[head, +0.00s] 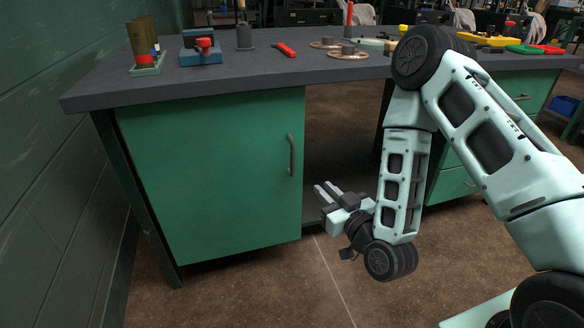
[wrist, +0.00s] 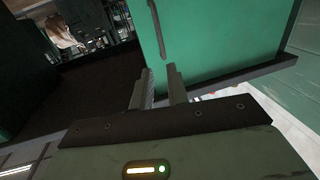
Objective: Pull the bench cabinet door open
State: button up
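The green cabinet door (head: 215,180) hangs under the left part of the workbench and looks shut. Its dark vertical bar handle (head: 291,155) is near the door's right edge. My gripper (head: 326,186) is low, to the right of the handle, with its two fingers apart and nothing between them. In the wrist view the fingertips (wrist: 160,80) point towards the green door (wrist: 215,40). The handle (wrist: 157,30) shows there just beyond the fingertips, its lower end in line with the gap between them. The handle appears untouched.
The grey bench top (head: 250,78) carries a blue vise (head: 202,50), a red-handled tool (head: 284,49) and other items. Right of the door is an open knee space. Green drawers (head: 456,183) stand further right. A green wall (head: 45,150) is close on the left. The floor (head: 250,290) before the door is clear.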

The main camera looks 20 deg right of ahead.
aim_at(293, 157)
jog(key=w+a+b, duration=0.1)
jog(key=w+b, duration=0.2)
jog(key=w, duration=0.2)
jog(key=w+a+b, duration=0.1)
jog(key=w+b, duration=0.2)
jog(key=w, duration=0.3)
jog(key=w+a+b, duration=0.1)
jog(key=w+b, duration=0.2)
jog(key=w, duration=0.3)
jog(key=shift+a+b, duration=0.2)
jog(key=shift+b, duration=0.2)
grip_shut()
